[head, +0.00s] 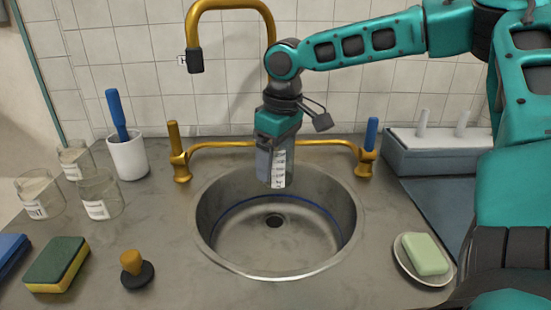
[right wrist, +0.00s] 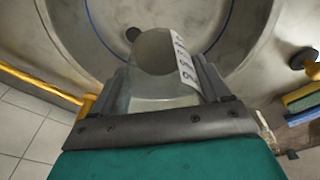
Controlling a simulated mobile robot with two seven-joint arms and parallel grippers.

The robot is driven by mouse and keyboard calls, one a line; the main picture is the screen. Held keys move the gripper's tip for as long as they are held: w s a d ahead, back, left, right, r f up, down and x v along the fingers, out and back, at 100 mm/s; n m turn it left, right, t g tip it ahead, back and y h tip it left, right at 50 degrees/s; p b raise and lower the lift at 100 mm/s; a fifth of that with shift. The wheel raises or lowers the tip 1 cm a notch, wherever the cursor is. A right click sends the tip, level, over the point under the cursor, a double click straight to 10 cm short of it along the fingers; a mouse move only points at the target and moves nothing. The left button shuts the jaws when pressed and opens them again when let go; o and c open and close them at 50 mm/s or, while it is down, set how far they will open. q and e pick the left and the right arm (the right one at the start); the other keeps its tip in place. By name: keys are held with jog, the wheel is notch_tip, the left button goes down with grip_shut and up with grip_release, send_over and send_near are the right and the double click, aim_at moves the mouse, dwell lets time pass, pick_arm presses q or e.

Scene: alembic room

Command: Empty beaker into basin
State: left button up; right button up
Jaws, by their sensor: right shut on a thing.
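My right gripper (head: 272,165) is shut on a clear beaker (head: 279,170) with a white marked label. It holds the beaker above the back part of the round metal basin (head: 207,235). The beaker looks roughly upright in the head view. In the right wrist view the beaker (right wrist: 150,92) sits between the two fingers, with the basin and its dark drain beyond it. I cannot tell what is inside the beaker. My left gripper is not in view.
A brass faucet (head: 228,5) arches behind the basin, with a brass pipe and handles along the back. Glass jars (head: 100,195), a white cup with a blue brush (head: 127,158), a sponge (head: 58,264) and a stopper (head: 136,270) stand left. Soap (head: 425,254) lies right.

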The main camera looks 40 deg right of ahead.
jog(key=shift+r+g+h+p, duration=0.3)
jog(key=shift+h+p, duration=0.1)
jog(key=shift+p, duration=0.25)
jog(key=shift+g+h+p, duration=0.5)
jog(key=shift+h+p, duration=0.2)
jog(key=shift+p, duration=0.25)
jog(key=shift+r+g+h+p, duration=0.1)
jog(key=shift+g+h+p, duration=0.4)
jog(key=shift+h+p, duration=0.1)
jog(key=shift+g+h, duration=0.3)
jog(key=shift+h, duration=0.1)
jog(key=shift+r+t+y+p, duration=0.15)
jog(key=shift+t+y+p, duration=0.5)
jog(key=shift+t+y, duration=0.4)
jog(key=shift+t+y+p, duration=0.3)
jog(key=shift+t+y, duration=0.25)
jog(key=shift+y, duration=0.5)
